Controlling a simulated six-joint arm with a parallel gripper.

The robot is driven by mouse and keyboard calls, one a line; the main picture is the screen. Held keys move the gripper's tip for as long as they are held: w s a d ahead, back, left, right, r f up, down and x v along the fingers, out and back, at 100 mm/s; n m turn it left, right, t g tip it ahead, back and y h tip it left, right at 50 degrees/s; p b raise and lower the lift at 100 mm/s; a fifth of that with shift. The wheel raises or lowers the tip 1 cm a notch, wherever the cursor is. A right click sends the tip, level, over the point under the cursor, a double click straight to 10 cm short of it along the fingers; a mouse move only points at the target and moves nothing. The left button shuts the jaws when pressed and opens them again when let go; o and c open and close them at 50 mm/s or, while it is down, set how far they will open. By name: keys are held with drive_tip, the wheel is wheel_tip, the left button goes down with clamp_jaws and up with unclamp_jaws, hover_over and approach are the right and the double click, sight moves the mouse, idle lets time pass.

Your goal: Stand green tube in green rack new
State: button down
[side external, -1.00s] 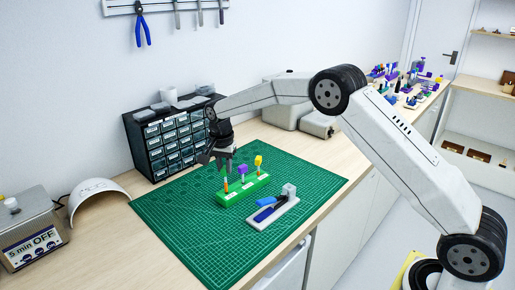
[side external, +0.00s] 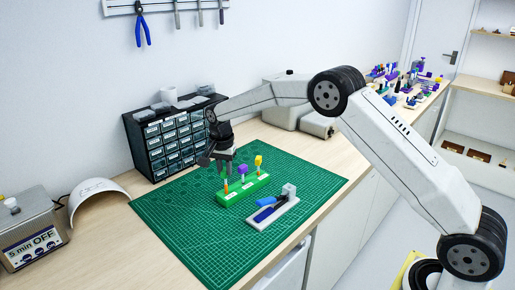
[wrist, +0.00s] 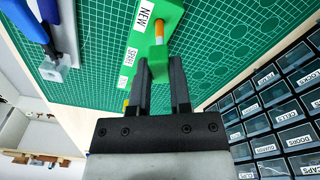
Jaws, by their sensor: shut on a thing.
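The green rack (side external: 234,199) lies on the cutting mat. My gripper (wrist: 160,82) is shut on the green tube, whose green head (wrist: 157,63) is between the fingertips. The tube's orange stem (wrist: 158,32) points to the rack's "NEW" end. In the side view the stem (side external: 226,187) shows at the rack's left end, below my gripper (side external: 224,170). I cannot tell how deep its tip sits. A purple-headed tube (side external: 243,169) and a yellow-headed tube (side external: 258,160) stand in the rack.
A light tray (side external: 277,212) with a blue-handled tool (side external: 273,202) lies in front of the rack. A dark drawer cabinet (side external: 168,143) stands behind my gripper. The green mat (side external: 185,235) is clear at the front left.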

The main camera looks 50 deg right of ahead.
drive_tip(key=shift+f, duration=1)
idle(0.4)
drive_tip(key=shift+c, duration=2.4)
unclamp_jaws()
drive_tip(key=shift+r, duration=0.1)
drive_tip(key=shift+s+a+r, duration=0.1)
drive_tip(key=shift+r, duration=1.85)
drive_tip(key=shift+a+r, duration=0.1)
drive_tip(key=shift+r, duration=1.8)
